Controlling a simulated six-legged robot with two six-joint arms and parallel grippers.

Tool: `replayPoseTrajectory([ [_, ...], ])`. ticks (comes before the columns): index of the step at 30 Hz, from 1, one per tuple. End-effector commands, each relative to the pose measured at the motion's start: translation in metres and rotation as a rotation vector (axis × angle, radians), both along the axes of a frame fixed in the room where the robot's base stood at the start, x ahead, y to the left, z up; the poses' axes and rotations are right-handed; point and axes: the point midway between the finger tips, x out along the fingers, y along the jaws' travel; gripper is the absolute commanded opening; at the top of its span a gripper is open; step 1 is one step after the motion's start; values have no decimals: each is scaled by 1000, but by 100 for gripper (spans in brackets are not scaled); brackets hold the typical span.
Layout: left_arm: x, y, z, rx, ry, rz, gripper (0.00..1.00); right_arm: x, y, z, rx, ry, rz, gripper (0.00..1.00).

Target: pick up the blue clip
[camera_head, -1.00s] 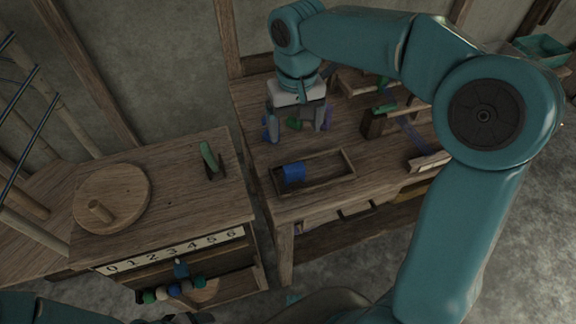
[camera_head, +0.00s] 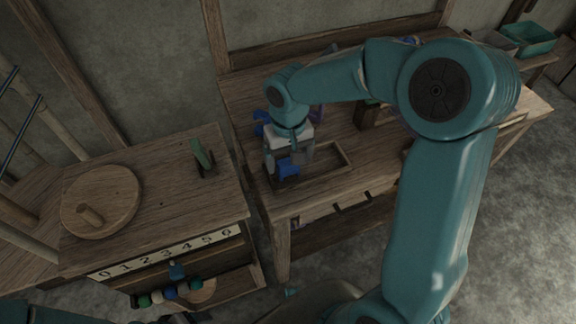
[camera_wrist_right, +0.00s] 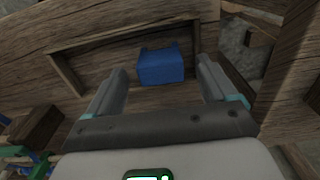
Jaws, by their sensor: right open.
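A blue blocky piece (camera_head: 289,170), which looks like the blue clip, lies in a shallow wooden tray (camera_head: 345,153) on the right-hand bench. In the right wrist view the blue piece (camera_wrist_right: 161,65) shows between the two fingers, towards their tips, with space on both sides. My right gripper (camera_head: 287,163) is open, points down over the tray and holds nothing. It also shows in the wrist view (camera_wrist_right: 162,72). Its height above the blue piece is hard to judge. My left gripper is not in view.
Another blue item (camera_head: 261,120) lies on the bench (camera_head: 240,95) behind the gripper. The left-hand table has a round wooden disc (camera_head: 100,202), a green-topped holder (camera_head: 202,156) and a number strip (camera_head: 165,252). A wooden block (camera_head: 368,116) stands right of the tray.

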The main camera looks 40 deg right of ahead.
Motion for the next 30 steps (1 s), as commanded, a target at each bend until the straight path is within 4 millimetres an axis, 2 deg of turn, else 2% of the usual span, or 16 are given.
replayPoseTrajectory([
  [1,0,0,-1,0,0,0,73,0,1,-10,1,4,0,85],
  [4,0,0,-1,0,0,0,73,1,0,-20,0,2,0,85],
  [12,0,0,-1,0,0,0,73,2,0,-24,1,-1,0,85],
  [14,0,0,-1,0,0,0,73,2,0,-24,1,-1,0,69],
  [15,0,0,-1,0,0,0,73,2,1,-24,1,-1,0,56],
  [17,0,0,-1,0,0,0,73,2,0,-24,0,-1,0,36],
  [18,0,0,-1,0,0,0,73,2,0,-24,0,-1,0,30],
  [26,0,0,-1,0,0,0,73,2,0,-23,1,-1,0,30],
  [30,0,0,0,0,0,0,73,2,0,-15,-1,-3,-1,30],
])
